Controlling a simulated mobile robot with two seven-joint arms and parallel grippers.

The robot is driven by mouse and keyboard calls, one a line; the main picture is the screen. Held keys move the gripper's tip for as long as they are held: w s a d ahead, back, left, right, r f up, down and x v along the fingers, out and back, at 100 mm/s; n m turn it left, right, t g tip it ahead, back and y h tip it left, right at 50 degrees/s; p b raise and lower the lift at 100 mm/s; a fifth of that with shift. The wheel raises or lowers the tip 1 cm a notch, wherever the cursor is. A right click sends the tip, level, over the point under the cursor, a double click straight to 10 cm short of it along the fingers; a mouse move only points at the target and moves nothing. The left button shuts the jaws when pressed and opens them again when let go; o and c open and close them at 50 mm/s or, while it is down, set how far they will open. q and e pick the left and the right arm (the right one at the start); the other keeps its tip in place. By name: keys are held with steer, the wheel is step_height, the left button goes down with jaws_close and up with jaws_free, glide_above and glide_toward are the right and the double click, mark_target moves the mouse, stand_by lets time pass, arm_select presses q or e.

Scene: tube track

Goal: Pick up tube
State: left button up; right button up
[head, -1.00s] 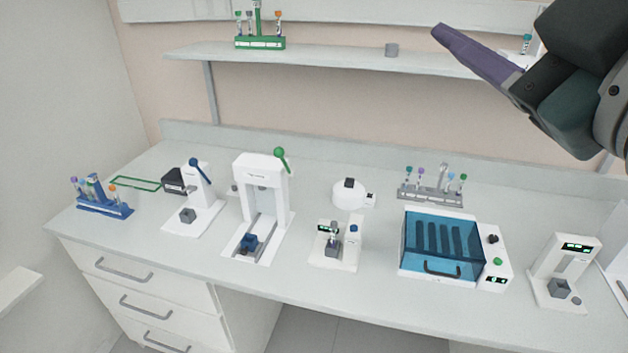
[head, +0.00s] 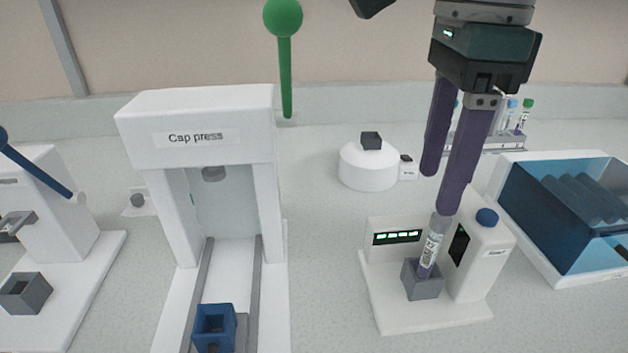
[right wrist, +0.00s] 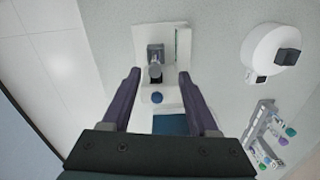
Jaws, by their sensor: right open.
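A labelled tube (head: 432,246) stands in the grey square holder (head: 422,279) of a small white device with a green display. It leans slightly in the head view. In the right wrist view the tube's top (right wrist: 155,72) shows from above, between and beyond the fingertips. My right gripper (head: 437,192) is open and points down over the device. Its purple fingers (right wrist: 156,75) are spread on either side of the tube's line and no contact shows. My left gripper is not in view.
The cap press (head: 195,130) with a green-knobbed lever stands left of the device. A round white machine (head: 368,166) sits behind. A blue-lidded box (head: 560,210) is close on the right, with a tube rack (head: 500,143) behind it.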

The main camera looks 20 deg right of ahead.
mark_target(439, 227)
steer(key=f, duration=0.3)
steer(key=shift+s+d+f, duration=0.15)
steer(key=shift+s+f, duration=0.2)
steer(key=shift+s, duration=0.05)
steer(key=shift+s+d+f+p, duration=0.15)
steer(key=shift+f+p, duration=0.2)
steer(key=shift+f, duration=1.05)
steer(key=shift+d+f+p, duration=0.1)
steer(key=shift+f+p, duration=0.25)
steer(key=shift+f, duration=1)
jaws_close()
